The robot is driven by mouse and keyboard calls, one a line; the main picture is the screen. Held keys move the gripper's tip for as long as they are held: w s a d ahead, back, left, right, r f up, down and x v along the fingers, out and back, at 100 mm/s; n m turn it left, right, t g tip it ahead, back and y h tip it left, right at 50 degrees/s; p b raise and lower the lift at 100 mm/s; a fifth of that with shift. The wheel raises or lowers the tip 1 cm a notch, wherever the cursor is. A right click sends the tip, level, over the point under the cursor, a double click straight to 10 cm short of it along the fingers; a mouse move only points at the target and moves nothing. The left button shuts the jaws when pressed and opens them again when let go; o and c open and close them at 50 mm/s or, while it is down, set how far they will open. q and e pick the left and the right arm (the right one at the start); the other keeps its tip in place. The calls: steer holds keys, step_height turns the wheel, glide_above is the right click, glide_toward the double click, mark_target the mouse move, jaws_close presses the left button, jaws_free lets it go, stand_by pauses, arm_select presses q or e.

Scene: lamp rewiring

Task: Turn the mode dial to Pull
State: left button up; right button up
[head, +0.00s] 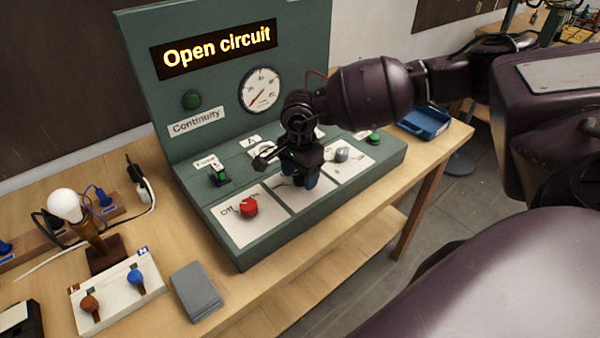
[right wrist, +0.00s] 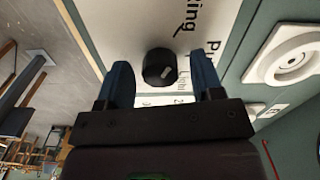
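My right gripper (head: 300,180) points down over the middle white panel of the sloped green console (head: 225,245). In the right wrist view its two blue fingers (right wrist: 161,66) are open, one on each side of a black dial (right wrist: 160,68) with a white pointer mark. Gaps show between the dial and both fingers. The printed labels beside the dial are partly cut off; one ends in "ing" and another begins with "P". The gripper hides this dial in the head view. My left gripper is not in view.
A red knob (head: 249,207) sits on the left panel and a grey knob (head: 341,154) on the right panel. The display (head: 217,50) reads "Open circuit". A lamp bulb (head: 64,204), a terminal block (head: 117,292) and a grey box (head: 196,290) stand left. A blue tray (head: 425,122) lies right.

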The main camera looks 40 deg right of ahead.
steer(key=c, duration=0.9)
steer(key=shift+m, duration=0.3)
steer(key=m, duration=0.5)
steer(key=shift+m, duration=0.3)
steer(key=m, duration=0.5)
steer(key=shift+m, duration=0.4)
steer(key=o, duration=0.9)
steer(key=shift+o, duration=0.2)
